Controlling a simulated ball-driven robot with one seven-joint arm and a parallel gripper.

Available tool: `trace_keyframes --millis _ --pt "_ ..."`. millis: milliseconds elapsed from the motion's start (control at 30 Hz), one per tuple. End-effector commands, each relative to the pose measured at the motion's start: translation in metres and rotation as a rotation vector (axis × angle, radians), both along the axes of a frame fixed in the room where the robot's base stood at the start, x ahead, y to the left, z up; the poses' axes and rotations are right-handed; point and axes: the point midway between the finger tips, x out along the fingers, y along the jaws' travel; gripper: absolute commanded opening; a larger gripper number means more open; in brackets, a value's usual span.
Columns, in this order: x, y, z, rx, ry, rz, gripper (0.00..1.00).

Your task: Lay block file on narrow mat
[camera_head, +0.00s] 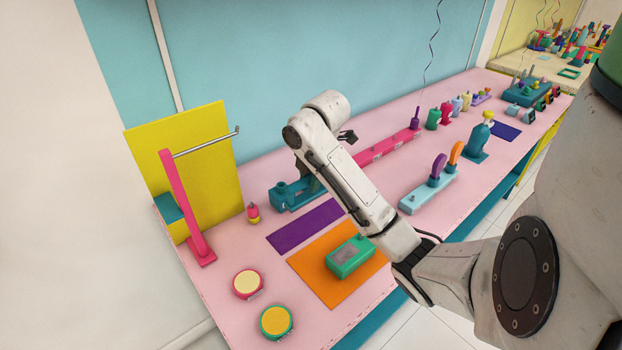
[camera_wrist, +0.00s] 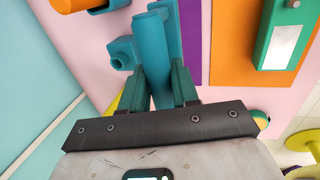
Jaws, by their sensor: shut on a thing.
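The block file appears to be the long teal tool (camera_head: 291,198) with an upright knob, behind the narrow purple mat (camera_head: 290,232) on the pink table. In the wrist view its teal upright handle (camera_wrist: 152,45) stands between the dark teal fingers of my gripper (camera_wrist: 158,88). My gripper is shut on it, and in the head view my arm hides much of the grip. Whether the tool touches the table is unclear. The purple mat also shows in the wrist view (camera_wrist: 191,40), to the right of the tool, and its visible part is bare.
A wider orange mat (camera_head: 313,267) with a green box (camera_head: 350,257) lies in front of the purple mat. A pink stand with a rod (camera_head: 178,205) and a small pink bottle (camera_head: 253,213) are at left. A long pink tool (camera_head: 385,148) lies to the right.

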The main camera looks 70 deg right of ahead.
Motion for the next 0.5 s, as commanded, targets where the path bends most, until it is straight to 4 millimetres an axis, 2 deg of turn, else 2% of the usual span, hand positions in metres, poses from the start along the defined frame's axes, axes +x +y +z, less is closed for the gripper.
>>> trace_keyframes --millis 267,500 --pt "0.000 0.000 0.001 0.001 -0.002 0.000 0.00" --pt "0.000 0.000 -0.017 0.000 -0.001 0.000 0.00"
